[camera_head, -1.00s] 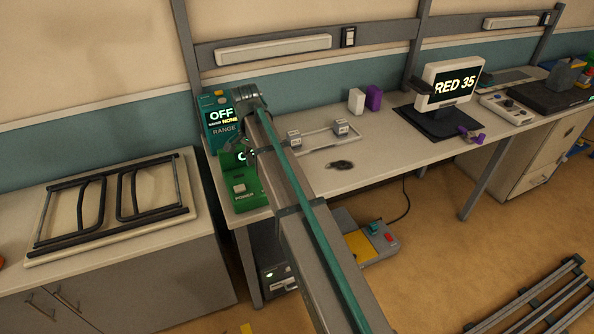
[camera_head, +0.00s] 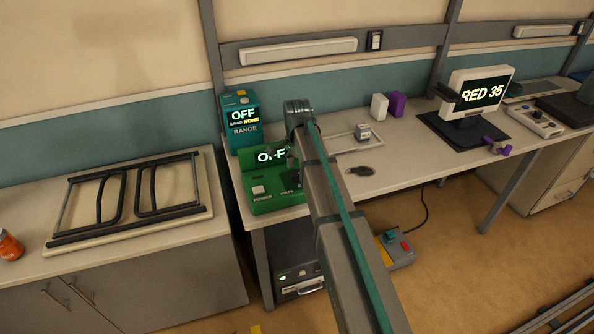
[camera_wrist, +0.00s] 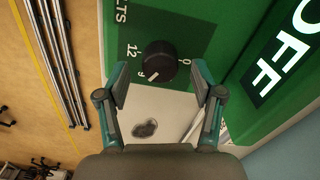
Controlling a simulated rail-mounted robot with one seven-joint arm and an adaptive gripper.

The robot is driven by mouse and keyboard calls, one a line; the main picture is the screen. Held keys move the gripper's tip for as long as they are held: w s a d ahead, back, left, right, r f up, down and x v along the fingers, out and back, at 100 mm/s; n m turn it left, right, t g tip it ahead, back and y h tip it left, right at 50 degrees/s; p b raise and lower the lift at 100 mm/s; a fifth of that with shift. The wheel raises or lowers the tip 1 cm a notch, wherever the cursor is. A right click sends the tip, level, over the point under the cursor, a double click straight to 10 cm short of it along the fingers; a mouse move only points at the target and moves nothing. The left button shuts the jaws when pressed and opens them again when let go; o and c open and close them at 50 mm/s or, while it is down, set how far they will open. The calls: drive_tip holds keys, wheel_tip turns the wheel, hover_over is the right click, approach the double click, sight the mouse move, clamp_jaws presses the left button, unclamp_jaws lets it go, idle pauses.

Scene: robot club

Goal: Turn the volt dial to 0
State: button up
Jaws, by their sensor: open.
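The volt dial (camera_wrist: 158,62) is a round black knob on a green power unit (camera_wrist: 213,25). Its white pointer mark faces the lower left of the wrist view, near a small digit I cannot read surely. The labels 12 and 0 stand to its left and right. My gripper (camera_wrist: 160,90) is open, with its fingertips on either side just below the knob in the picture; I cannot tell if they touch it. In the head view the power unit (camera_head: 262,200) shows a screen reading OFF, and my arm hides the dial.
A teal range box (camera_head: 240,140), also reading OFF, stands behind the power unit. A tray with a small grey block (camera_head: 362,132) and a dark flat object (camera_head: 361,170) lie to the right. A rack (camera_head: 130,195) lies on the left counter.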

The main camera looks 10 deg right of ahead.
drive_tip(key=shift+f, duration=0.8)
drive_tip(key=c, duration=1.1)
drive_tip(key=shift+c, duration=0.2)
